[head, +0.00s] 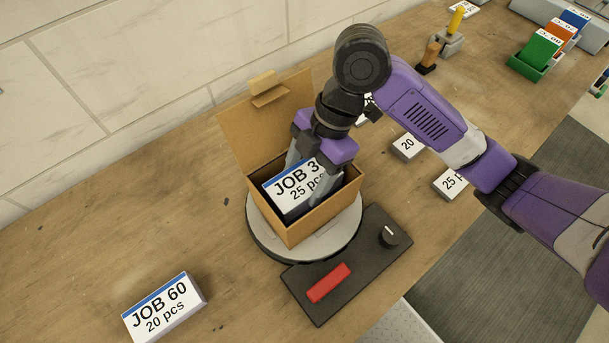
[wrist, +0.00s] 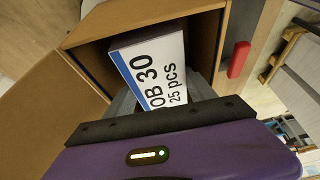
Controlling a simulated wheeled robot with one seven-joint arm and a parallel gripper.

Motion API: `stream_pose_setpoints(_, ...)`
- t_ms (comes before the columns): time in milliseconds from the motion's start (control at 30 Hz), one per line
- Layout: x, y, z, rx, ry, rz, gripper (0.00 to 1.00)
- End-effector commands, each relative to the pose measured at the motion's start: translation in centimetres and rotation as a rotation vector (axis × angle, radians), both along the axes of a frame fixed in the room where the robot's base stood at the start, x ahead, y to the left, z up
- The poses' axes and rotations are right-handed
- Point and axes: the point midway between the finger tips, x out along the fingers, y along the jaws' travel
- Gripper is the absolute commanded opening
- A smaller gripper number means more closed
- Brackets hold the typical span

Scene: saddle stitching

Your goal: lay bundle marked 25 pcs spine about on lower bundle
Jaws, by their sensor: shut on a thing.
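The bundle labelled JOB 30, 25 pcs (head: 286,189) is white with a blue stripe along one edge. It sits tilted in the mouth of an open brown carton (head: 322,217). My gripper (head: 309,177) reaches down into the carton and is shut on this bundle. In the wrist view the bundle (wrist: 150,62) shows between the carton walls (wrist: 228,40), its label facing the camera. The lower bundle cannot be made out; the held bundle and my fingers hide the carton's floor.
The carton stands on a round grey turntable (head: 262,238), its lid flap (head: 240,125) raised behind. A black panel (head: 365,262) with a red bar and knob lies in front.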

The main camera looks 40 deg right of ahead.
Motion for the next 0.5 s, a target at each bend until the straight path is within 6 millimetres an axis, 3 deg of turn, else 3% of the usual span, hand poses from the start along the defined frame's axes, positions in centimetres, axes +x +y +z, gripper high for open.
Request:
stream_pose_setpoints(67, 0.01, 0.02, -0.28, 0.001, -0.001, 0.000, 0.00)
stream_pose_setpoints(100, 0.00, 0.01, -0.18, 0.000, 0.000, 0.000, 0.69)
stream_pose_setpoints(500, 0.00, -0.01, 0.17, 0.000, 0.000, 0.000, 0.72)
